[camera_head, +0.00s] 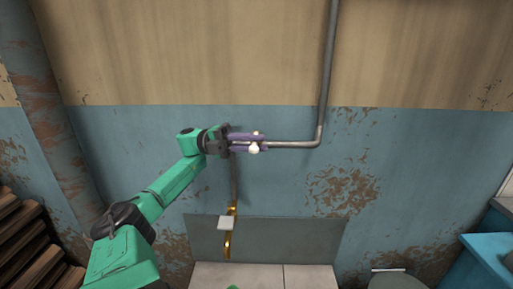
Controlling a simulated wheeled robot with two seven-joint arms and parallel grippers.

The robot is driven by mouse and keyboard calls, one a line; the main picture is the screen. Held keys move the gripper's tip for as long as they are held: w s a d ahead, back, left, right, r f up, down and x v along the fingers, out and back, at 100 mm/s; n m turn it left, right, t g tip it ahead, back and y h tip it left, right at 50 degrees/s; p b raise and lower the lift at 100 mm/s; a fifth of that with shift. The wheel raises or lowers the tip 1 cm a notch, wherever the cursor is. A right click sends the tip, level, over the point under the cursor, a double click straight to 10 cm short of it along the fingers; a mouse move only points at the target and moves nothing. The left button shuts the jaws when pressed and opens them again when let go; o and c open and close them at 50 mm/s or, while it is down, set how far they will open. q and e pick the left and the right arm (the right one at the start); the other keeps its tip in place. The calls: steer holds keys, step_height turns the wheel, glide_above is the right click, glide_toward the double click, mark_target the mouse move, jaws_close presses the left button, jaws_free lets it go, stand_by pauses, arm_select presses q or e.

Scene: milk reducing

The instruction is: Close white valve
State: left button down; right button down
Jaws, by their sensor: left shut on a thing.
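The white valve (254,148) shows as a small pale knob at the left end of the horizontal grey pipe on the wall. My left gripper (260,142) reaches it from the left. Its purple fingers are shut on the valve and hide most of it. How far the valve is turned cannot be told. My right gripper is not in view.
A grey pipe (325,75) runs down the wall and bends left to the valve. Stacked wooden slats (22,235) stand at the left, a blue cabinet (490,255) at the right.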

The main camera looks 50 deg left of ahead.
arm_select(q)
steer(key=c, duration=1.1)
jaws_free()
